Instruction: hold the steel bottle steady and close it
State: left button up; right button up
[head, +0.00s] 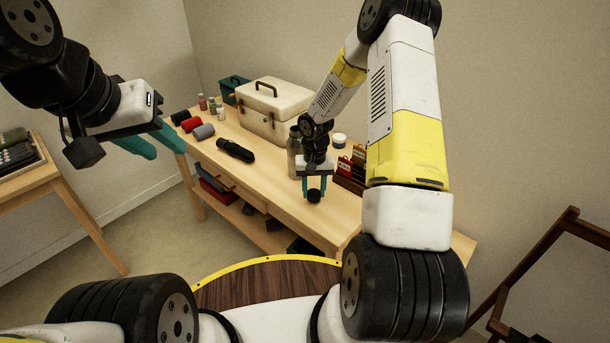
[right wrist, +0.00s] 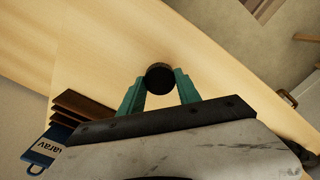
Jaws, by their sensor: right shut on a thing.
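The steel bottle (head: 293,158) stands upright on the workbench, partly hidden behind my right arm's wrist in the head view. My right gripper (head: 314,190) points down in front of the bottle, near the bench's front edge. Its teal fingers are shut on a round black cap (head: 314,196). The cap also shows between the fingertips in the right wrist view (right wrist: 160,77). The bottle is apart from the cap; its mouth is too small to make out. My left gripper (head: 166,148) is open and empty, off the bench's left end, well away from the bottle.
The workbench (head: 262,178) holds a cream toolbox (head: 275,112), a black flashlight-like object (head: 235,151), several small rolls and bottles at the left, and a rack of small boxes (head: 350,172) right of my right gripper. The bench front between flashlight and gripper is clear.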

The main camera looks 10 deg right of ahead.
jog(key=shift+r, duration=0.8)
jog(key=s, duration=0.5)
jog(key=s+d+r, duration=0.1)
jog(key=s, duration=0.4)
jog(key=s+d, duration=0.1)
jog(key=s, duration=0.5)
jog(key=shift+d+r, duration=0.1)
jog(key=shift+r, duration=0.15)
